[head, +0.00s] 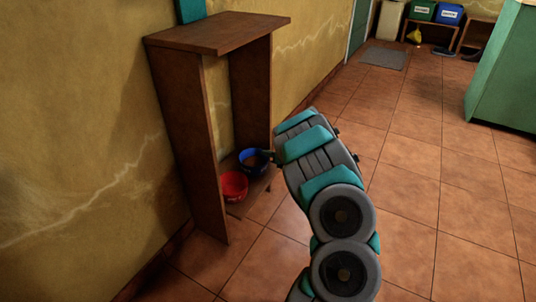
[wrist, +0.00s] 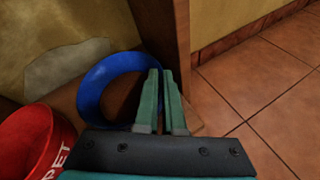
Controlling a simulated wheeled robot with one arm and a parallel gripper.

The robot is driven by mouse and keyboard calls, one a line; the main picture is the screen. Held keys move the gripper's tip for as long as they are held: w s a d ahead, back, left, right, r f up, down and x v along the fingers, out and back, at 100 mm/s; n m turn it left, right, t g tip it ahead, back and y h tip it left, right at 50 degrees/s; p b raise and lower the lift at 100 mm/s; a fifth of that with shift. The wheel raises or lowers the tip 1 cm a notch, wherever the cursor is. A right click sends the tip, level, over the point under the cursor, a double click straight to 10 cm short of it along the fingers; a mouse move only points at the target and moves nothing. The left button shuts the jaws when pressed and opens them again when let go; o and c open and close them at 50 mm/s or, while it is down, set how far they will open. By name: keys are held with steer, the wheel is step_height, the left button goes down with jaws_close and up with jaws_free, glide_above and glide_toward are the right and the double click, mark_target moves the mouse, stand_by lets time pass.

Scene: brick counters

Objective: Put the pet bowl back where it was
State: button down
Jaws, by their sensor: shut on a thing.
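Two bowls are at the low board of the brown wooden stand. The blue bowl (head: 249,156) is at the back, and its ring-shaped rim (wrist: 92,84) shows in the wrist view. The red bowl (head: 233,187) is in front of it; in the wrist view the red bowl (wrist: 28,143) bears the white letters "PET". My gripper (wrist: 160,73) is shut on the right side of the blue bowl's rim. I cannot tell whether the blue bowl touches the board. In the head view my fingertips are small beside the blue bowl, with my arm coming from the right.
The stand (head: 218,32) has a top board and upright side panels close around the bowls; one panel (wrist: 165,30) rises just beyond my fingers. A yellow wall is behind. The tiled floor (head: 410,190) to the right is clear. A green counter (head: 505,75) stands far right.

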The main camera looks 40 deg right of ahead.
steer(key=c, duration=1.3)
jaws_free()
steer(key=shift+o, duration=0.2)
steer(key=v, duration=1.2)
steer(key=shift+p, duration=0.3)
